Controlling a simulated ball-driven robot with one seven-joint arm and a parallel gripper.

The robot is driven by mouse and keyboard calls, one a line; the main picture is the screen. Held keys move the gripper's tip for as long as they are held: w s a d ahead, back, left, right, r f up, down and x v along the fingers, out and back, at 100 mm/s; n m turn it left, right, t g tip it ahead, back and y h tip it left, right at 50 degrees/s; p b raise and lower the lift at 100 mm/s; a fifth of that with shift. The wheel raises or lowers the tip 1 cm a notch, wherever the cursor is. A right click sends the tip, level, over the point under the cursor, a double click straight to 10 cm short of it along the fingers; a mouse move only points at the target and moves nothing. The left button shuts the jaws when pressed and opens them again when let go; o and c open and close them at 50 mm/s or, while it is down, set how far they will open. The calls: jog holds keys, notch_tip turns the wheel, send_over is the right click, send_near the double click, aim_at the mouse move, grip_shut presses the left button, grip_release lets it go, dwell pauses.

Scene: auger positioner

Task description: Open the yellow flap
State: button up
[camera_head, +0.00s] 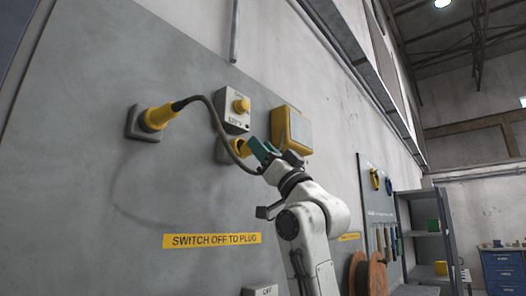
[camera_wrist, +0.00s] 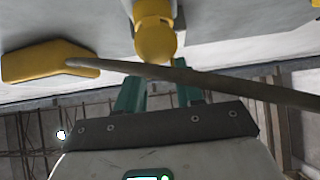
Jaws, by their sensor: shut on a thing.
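The yellow flap is on a socket on the grey wall panel. In the head view a bit of its yellow (camera_head: 238,146) shows behind the dark cable, left of my gripper (camera_head: 262,149). In the wrist view the round yellow flap (camera_wrist: 155,42) is between and beyond the two teal fingers of my gripper (camera_wrist: 159,92). My gripper is shut on the flap, though the exact contact is hard to see. I cannot tell how far the flap is swung from the socket.
A yellow plug (camera_head: 158,117) sits in a socket at left; its dark cable (camera_head: 212,115) loops past my gripper and crosses the wrist view (camera_wrist: 200,78). Above is a switch box (camera_head: 236,121) with a yellow knob. A yellow box (camera_head: 281,128) is close on the right.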

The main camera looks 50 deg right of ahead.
dwell(0.5)
jog(key=o, duration=1)
jog(key=b+v, duration=0.2)
jog(key=v, duration=0.9)
jog(key=shift+w, duration=0.1)
